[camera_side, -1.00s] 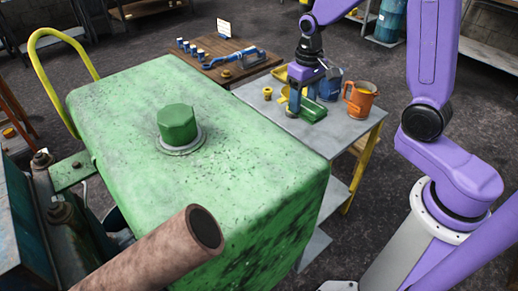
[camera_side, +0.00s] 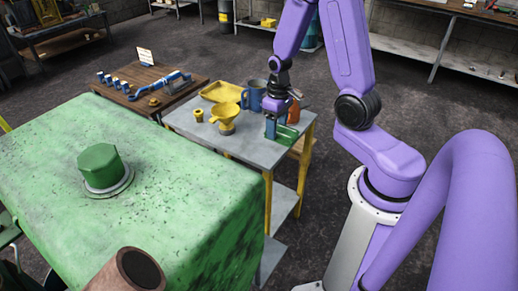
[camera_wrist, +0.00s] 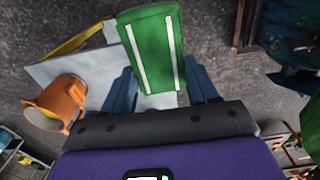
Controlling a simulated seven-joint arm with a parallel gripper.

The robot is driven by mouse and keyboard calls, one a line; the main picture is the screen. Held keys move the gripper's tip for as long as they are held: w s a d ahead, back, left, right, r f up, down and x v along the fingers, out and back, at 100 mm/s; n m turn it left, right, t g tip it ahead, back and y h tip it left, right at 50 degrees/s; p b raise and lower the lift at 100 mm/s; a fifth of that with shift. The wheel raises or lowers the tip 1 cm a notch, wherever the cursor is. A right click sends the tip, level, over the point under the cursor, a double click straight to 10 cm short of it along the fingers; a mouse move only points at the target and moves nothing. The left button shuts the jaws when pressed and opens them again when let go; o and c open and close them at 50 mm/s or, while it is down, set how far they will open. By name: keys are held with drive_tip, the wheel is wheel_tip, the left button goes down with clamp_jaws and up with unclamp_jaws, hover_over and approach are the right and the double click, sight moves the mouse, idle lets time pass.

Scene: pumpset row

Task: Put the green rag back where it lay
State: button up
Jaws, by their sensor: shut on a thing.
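The green rag (camera_side: 288,136) is a flat green piece at the right side of the grey table (camera_side: 205,135) in the side view. In the wrist view the rag (camera_wrist: 150,45) shows two white stripes and sits between the blue fingers. My gripper (camera_side: 277,128) points down and is shut on the rag. The wrist view shows my gripper (camera_wrist: 158,70) with a finger on each side of it. I cannot tell whether the rag touches the tabletop.
An orange jug (camera_wrist: 58,100) stands close to the rag. A blue mug (camera_side: 253,98), yellow funnel (camera_side: 226,116), yellow tray (camera_side: 220,91) and small yellow piece (camera_side: 199,114) share the table. The large green machine (camera_side: 170,205) is at the left. The tabletop's front strip is bare.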

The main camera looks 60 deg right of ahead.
drive_tip(key=shift+s+d+f, duration=0.35)
drive_tip(key=shift+s+d, duration=0.15)
drive_tip(key=shift+s, duration=0.1)
drive_tip(key=shift+s+d+f, duration=0.1)
drive_tip(key=shift+d+f, duration=0.1)
drive_tip(key=shift+d, duration=0.05)
drive_tip(key=w+d+f, duration=0.1)
drive_tip(key=w+f, duration=0.1)
drive_tip(key=w, duration=0.1)
drive_tip(key=w+d+f, duration=0.2)
drive_tip(key=w+f, duration=0.1)
drive_tip(key=w, duration=0.1)
drive_tip(key=w+d+f, duration=0.1)
drive_tip(key=w+f, duration=0.2)
drive_tip(key=w, duration=0.1)
drive_tip(key=shift+w+d+f, duration=0.2)
drive_tip(key=shift+w+d, duration=0.05)
drive_tip(key=shift+w+d+f, duration=0.2)
drive_tip(key=shift+w+f, duration=0.3)
drive_tip(key=shift+f, duration=0.1)
drive_tip(key=shift+w+f, duration=0.1)
drive_tip(key=shift+f, duration=1.55)
drive_tip(key=o, duration=1.1)
drive_tip(key=shift+f, duration=0.1)
